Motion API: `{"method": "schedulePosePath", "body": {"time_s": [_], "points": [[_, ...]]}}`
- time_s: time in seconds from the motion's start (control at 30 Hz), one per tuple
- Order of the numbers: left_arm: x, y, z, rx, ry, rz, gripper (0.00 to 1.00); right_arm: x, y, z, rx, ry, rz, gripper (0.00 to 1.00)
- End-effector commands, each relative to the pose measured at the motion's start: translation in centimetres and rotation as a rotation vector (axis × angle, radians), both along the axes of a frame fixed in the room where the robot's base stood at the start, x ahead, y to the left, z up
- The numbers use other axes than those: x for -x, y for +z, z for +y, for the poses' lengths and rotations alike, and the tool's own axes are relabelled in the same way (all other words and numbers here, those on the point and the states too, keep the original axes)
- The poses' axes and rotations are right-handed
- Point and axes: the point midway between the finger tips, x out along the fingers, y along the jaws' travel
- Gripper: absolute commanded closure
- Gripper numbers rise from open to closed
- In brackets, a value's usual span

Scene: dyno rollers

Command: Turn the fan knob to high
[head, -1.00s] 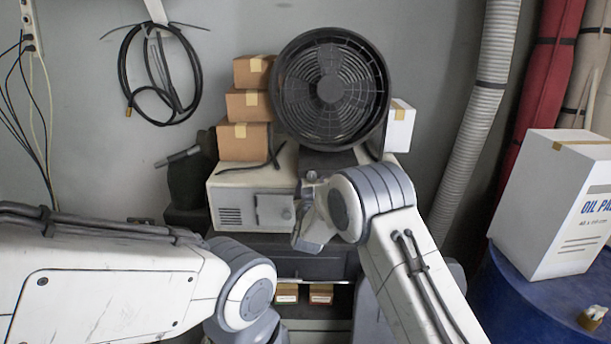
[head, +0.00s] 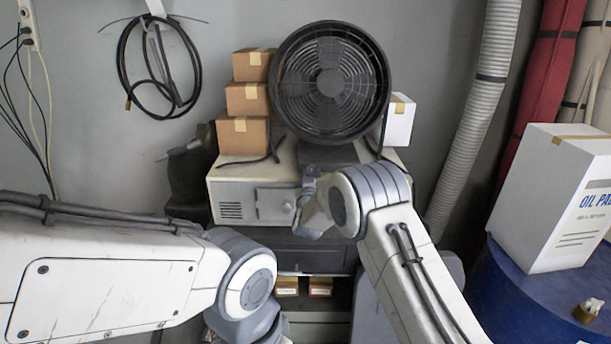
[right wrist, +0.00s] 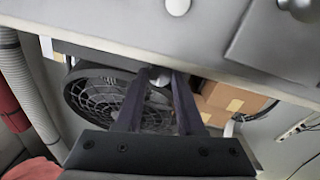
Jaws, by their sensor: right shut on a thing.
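The black fan (head: 331,86) stands on the cabinet at the back, facing me. In the right wrist view the fan (right wrist: 92,98) shows upside down behind my fingers. My right gripper (head: 308,188) is at the cabinet's front, just below the fan. In the right wrist view its two dark fingers close on a small round grey knob (right wrist: 160,79), mostly hidden between the fingertips. The knob's setting and any markings cannot be read. In the head view the knob is hidden by the gripper. My left arm comes in from the left; its gripper is out of view.
Stacked cardboard boxes (head: 245,98) stand left of the fan and a white box (head: 399,120) right of it. A cream cabinet (head: 236,196) is left of my right gripper. A blue drum (head: 530,300) carries a large white box (head: 550,200) at the right.

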Motion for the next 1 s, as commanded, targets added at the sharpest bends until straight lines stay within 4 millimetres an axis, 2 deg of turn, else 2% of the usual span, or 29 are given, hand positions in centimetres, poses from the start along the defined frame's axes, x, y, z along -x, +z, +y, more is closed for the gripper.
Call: {"method": "schedulePosePath", "body": {"time_s": [0.03, 0.2, 0.4, 0.83, 0.87, 0.9, 0.93, 1.0], "points": [[0.0, -1.1, 0.0, 0.000, 0.000, 0.000, 0.50, 0.0, -0.5, 0.2, -0.022, 0.004, -0.002, 1.00], [0.0, -4.1, -0.1, 0.000, -0.002, 0.000, 0.50, 0.1, -0.7, 0.3, -0.157, 0.005, -0.004, 1.00], [0.0, -6.3, -0.1, -0.001, -0.003, 0.000, 0.50, 0.1, -0.4, 0.4, -0.301, 0.007, -0.002, 1.00], [0.0, -6.5, -0.1, 0.000, -0.002, 0.000, 0.50, 0.1, 0.0, 0.6, -0.347, 0.011, 0.003, 1.00], [0.0, -6.5, -0.1, 0.000, -0.002, 0.000, 0.50, 0.1, 0.0, 0.6, -0.346, 0.011, 0.003, 0.59], [0.0, -6.5, -0.1, 0.000, -0.002, 0.000, 0.50, 0.1, 0.0, 0.6, -0.346, 0.011, 0.003, 0.44], [0.0, -6.5, -0.1, 0.000, -0.002, 0.000, 0.50, 0.1, 0.0, 0.6, -0.347, 0.010, 0.003, 0.33], [0.0, -6.5, -0.1, 0.000, -0.002, 0.000, 0.50, 0.1, 0.0, 0.4, -0.347, 0.008, 0.002, 0.33]]}}
